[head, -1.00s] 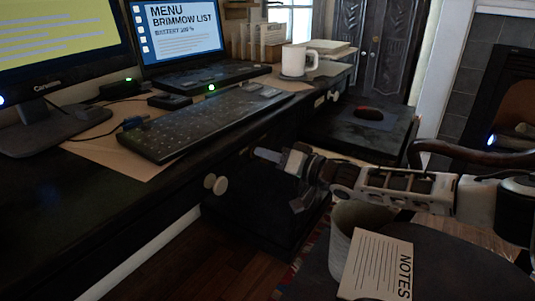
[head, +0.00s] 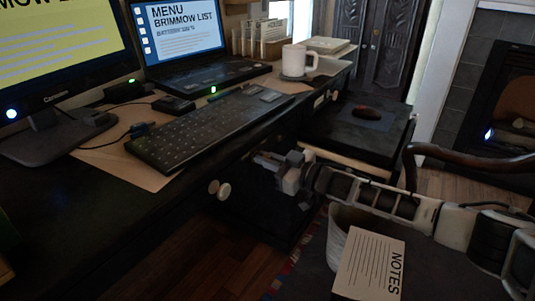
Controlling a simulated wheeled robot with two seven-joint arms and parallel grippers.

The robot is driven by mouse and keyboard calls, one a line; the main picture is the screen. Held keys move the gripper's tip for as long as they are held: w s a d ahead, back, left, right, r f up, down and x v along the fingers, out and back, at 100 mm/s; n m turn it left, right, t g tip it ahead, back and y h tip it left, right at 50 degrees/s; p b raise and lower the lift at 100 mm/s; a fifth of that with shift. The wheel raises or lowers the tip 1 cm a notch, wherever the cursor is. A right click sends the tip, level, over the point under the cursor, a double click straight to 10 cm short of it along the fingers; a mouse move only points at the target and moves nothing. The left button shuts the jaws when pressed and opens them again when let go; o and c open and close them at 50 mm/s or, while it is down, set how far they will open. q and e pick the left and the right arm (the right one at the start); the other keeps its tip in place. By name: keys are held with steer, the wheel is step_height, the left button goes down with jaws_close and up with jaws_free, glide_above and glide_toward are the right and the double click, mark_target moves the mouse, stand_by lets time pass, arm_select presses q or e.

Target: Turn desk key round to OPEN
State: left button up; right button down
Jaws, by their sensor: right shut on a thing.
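My right gripper (head: 262,159) reaches in from the right to the dark front of the desk (head: 70,218), between two round pale knobs. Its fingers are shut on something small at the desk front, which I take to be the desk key. The key itself is hidden by the fingers or too small and dark to make out, and so is any OPEN mark. How far the key is turned cannot be seen. My left gripper is not in view.
A keyboard (head: 205,125), a laptop (head: 185,40), a monitor (head: 50,60) and a white mug (head: 297,61) stand on the desk. A NOTES card (head: 370,262) stands beneath my right arm. A curved dark wooden rail (head: 460,157) is at right.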

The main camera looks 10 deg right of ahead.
steer(key=shift+n, duration=0.9)
steer(key=shift+n+p, duration=0.4)
steer(key=shift+n, duration=0.8)
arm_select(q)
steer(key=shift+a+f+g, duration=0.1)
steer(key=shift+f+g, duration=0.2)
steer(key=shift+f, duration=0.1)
arm_select(e)
steer(key=shift+s+a+n, duration=0.1)
steer(key=shift+n, duration=1.1)
steer(key=c, duration=1.6)
jaws_free()
steer(key=shift+o, duration=0.2)
